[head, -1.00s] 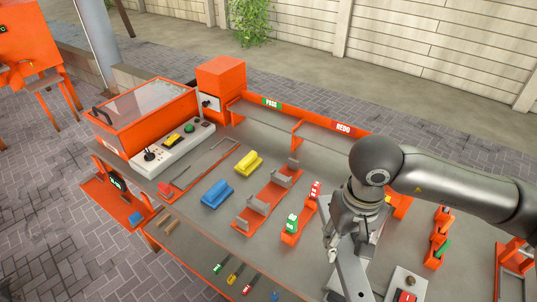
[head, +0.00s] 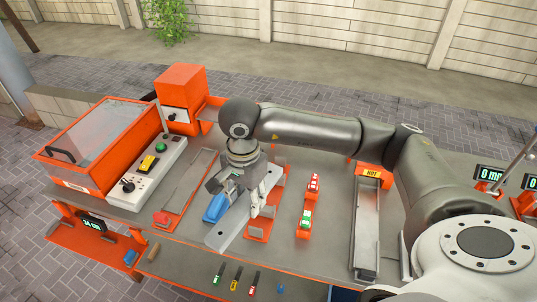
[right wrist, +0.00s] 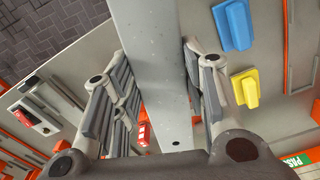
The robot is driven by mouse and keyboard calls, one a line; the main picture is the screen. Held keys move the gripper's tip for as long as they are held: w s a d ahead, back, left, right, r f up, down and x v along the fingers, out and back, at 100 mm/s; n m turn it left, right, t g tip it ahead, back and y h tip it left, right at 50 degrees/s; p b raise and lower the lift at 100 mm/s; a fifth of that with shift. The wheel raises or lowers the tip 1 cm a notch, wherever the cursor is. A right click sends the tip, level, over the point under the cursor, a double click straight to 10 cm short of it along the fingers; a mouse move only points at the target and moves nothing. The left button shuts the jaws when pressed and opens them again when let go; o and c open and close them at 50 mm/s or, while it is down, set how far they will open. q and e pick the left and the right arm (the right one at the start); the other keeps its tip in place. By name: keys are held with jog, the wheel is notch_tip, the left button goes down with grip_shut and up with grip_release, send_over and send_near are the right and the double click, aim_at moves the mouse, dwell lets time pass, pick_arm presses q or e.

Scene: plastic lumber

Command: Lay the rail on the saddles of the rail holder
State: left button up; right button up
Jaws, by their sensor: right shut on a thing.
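My right gripper (head: 236,207) is shut on the grey rail (head: 221,237), a long flat-faced bar held slanting above the bench. In the right wrist view the rail (right wrist: 160,50) runs between the two fingers (right wrist: 158,85). The orange rail holder (head: 257,233) with its grey saddles lies just to the right of the rail, partly hidden by the rail and gripper. The rail appears above and beside the saddles; whether it touches any cannot be told. My left gripper is not in view.
A blue block (head: 214,208) sits close left of the rail; it and a yellow block (right wrist: 246,87) show in the right wrist view. An orange stand with red and green tags (head: 306,215) and a grey trough (head: 366,230) stand to the right. A control box (head: 150,168) is at left.

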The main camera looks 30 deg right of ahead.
jog(key=m, duration=0.1)
jog(key=w+d+m, duration=0.1)
jog(key=m, duration=0.1)
jog(key=w+m+p, duration=0.1)
jog(key=shift+d+r+m, duration=0.15)
jog(key=shift+r+m, duration=0.2)
jog(key=shift+m, duration=0.05)
pick_arm(q)
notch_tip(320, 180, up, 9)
jog(key=p, duration=0.7)
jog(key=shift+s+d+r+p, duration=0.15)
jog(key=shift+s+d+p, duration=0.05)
jog(key=shift+p, duration=0.2)
pick_arm(e)
jog(key=w+d+f+m, duration=0.1)
jog(key=w+d+m, duration=0.2)
jog(key=m, duration=1.1)
jog(key=w+d+f+m, duration=0.1)
jog(key=w+d+m, duration=0.2)
jog(key=d+m, duration=0.4)
jog(key=m, duration=0.7)
jog(key=shift+w+d+f, duration=0.2)
jog(key=shift+w, duration=0.05)
jog(key=shift+f, duration=0.15)
